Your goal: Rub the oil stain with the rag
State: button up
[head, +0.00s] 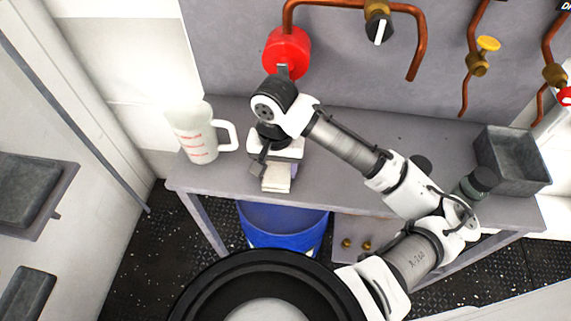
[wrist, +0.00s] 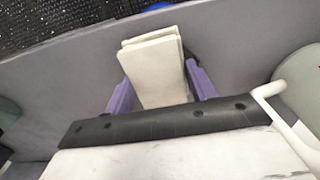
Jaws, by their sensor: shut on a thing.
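The rag (head: 276,180) is a folded cream-white pad near the front edge of the grey bench (head: 340,185), right of the jug. It also shows in the wrist view (wrist: 153,65), between the purple fingers. My gripper (wrist: 157,76) is shut on it, one finger on each side. In the head view my gripper (head: 279,167) hangs over the bench, pointing down. I cannot tell whether the rag touches the bench top. A small dark patch shows just beside the rag in the wrist view; it may be part of the oil stain, otherwise hidden by the rag and gripper.
A white measuring jug (head: 197,140) with red marks stands at the bench's left. A grey bin (head: 513,165) and a dark-lidded jar (head: 478,183) are at the right. A blue tub (head: 283,225) stands below. Copper pipes and a red round fitting (head: 287,50) are on the back wall.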

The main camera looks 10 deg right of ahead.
jog(key=shift+w+a+p, duration=0.2)
jog(key=shift+a+p, duration=0.05)
jog(key=shift+a, duration=0.5)
jog(key=shift+w+a+p, duration=0.25)
jog(key=shift+a+p, duration=0.05)
jog(key=shift+a, duration=0.4)
jog(key=shift+w+a+p, duration=0.2)
jog(key=shift+a+p, duration=0.05)
jog(key=shift+a, duration=0.5)
jog(key=shift+w+a+f, duration=0.15)
jog(key=shift+w+a, duration=0.05)
jog(key=shift+a, duration=0.45)
jog(key=shift+r+p, duration=0.7)
jog(key=shift+p, duration=0.2)
notch_tip(320, 180, up, 4)
jog(key=p, duration=0.3)
jog(key=shift+r, duration=0.35)
jog(key=shift+r, duration=1.5)
